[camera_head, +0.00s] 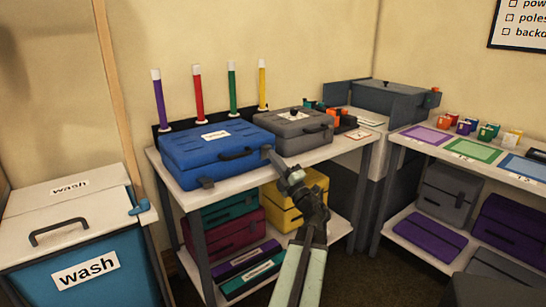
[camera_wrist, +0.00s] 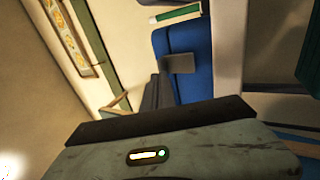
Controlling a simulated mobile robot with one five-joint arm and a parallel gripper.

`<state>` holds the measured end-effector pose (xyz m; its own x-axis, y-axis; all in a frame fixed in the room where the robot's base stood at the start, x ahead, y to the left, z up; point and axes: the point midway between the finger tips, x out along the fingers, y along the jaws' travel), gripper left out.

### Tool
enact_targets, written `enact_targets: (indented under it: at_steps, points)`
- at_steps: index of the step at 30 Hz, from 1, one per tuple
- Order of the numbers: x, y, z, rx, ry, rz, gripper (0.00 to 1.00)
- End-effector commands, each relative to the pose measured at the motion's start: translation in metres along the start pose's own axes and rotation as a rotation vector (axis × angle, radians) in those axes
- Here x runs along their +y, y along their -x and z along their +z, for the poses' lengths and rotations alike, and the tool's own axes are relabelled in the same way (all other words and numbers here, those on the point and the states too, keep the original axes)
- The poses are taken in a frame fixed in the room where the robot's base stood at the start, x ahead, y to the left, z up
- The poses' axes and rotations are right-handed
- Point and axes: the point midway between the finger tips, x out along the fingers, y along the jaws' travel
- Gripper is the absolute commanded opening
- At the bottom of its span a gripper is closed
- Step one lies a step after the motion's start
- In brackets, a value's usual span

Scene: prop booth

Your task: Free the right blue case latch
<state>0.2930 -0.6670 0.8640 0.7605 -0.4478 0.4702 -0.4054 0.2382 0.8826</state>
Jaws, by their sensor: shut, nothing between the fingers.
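The blue case (camera_head: 213,143) lies closed on the white-topped table, with a white label on its lid and a dark handle (camera_head: 237,154) on its front. A grey left latch (camera_head: 206,182) shows low on its front. The right latch (camera_head: 266,149) is at the front right corner, partly covered by my gripper. My gripper (camera_head: 274,159) is shut and empty, its tip at or very near that latch; I cannot tell whether they touch. In the wrist view the blue case (camera_wrist: 190,85) shows with one grey latch (camera_wrist: 179,63); I cannot tell which latch it is.
A grey case (camera_head: 292,131) stands close to the right of the blue one. Several coloured tubes stand behind. A lower shelf (camera_head: 341,226) holds more cases. A white and blue wash bin (camera_head: 70,235) is at the left. A side table (camera_head: 400,146) with coloured mats is at the right.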

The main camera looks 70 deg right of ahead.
Motion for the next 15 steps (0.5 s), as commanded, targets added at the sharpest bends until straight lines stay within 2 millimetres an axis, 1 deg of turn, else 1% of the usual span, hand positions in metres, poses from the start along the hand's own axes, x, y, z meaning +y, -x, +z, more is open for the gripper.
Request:
enact_targets:
  at_steps: [3, 8, 11, 15]
  points:
    - [0.001, 0.004, 0.006, -0.009, 0.005, 0.001, 0.00]
    - [0.002, 0.011, 0.011, -0.017, 0.009, 0.001, 0.00]
    - [0.001, 0.020, 0.011, -0.018, 0.010, 0.001, 0.00]
    - [-0.001, 0.044, 0.009, -0.016, 0.009, 0.001, 0.00]
